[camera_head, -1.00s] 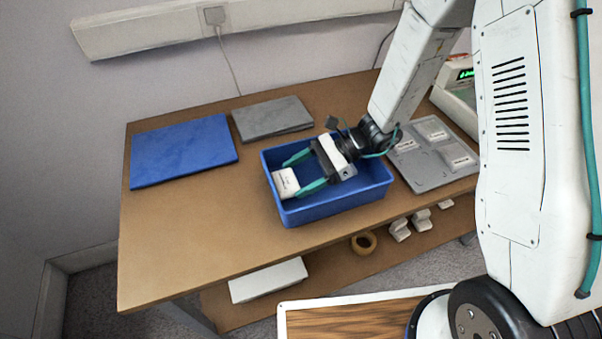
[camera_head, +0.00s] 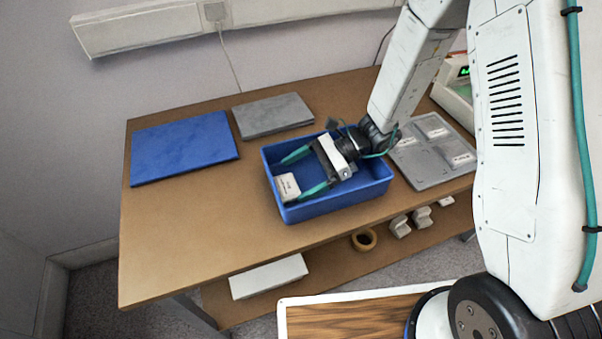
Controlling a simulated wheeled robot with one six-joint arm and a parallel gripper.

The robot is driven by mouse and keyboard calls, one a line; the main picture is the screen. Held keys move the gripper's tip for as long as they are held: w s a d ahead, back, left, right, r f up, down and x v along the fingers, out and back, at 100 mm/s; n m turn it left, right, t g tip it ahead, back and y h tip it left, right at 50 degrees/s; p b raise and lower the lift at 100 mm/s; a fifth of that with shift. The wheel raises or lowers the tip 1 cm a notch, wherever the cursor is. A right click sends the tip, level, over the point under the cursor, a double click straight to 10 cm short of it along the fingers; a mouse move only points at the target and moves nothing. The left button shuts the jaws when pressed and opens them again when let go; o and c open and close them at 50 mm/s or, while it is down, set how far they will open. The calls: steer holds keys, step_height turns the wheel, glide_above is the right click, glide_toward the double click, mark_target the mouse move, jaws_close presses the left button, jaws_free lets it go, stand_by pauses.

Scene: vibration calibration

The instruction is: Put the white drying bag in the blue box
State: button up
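The white drying bag (camera_head: 287,187) is a small white block with faint dark print. It lies inside the blue box (camera_head: 338,206), near the box's left end and front left corner. The box stands on the wooden table and its rim is clear of the bag. My gripper (camera_head: 292,180) reaches into the box from the right, with its two teal fingers spread apart. The bag is by the fingertips, close to the lower finger, with a blue gap between it and the upper finger. The bag's underside is hidden.
A grey tray (camera_head: 409,176) with several white packets is right of the box. A blue mat (camera_head: 184,149) and a grey slab (camera_head: 272,116) lie at the back left. A device with a green display (camera_head: 465,72) stands at the far right. The table's front left is clear.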

steer(key=shift+r, duration=0.15)
steer(key=shift+r, duration=0.35)
steer(key=v, duration=1.2)
steer(key=shift+s+r, duration=0.15)
steer(key=shift+r, duration=0.35)
steer(key=s+d+r+n+t+h, duration=0.2)
steer(key=s+d+r+n+h, duration=0.4)
steer(key=s+r, duration=0.3)
steer(key=s+d+r+n+t+h, duration=0.2)
steer(key=s+d+r+n+h, duration=0.4)
steer(key=s+r+n, duration=0.3)
steer(key=s+h, duration=0.1)
steer(key=s, duration=0.2)
steer(key=shift+s+r+t, duration=0.2)
steer(key=shift+s+t, duration=0.05)
steer(key=shift+t, duration=0.15)
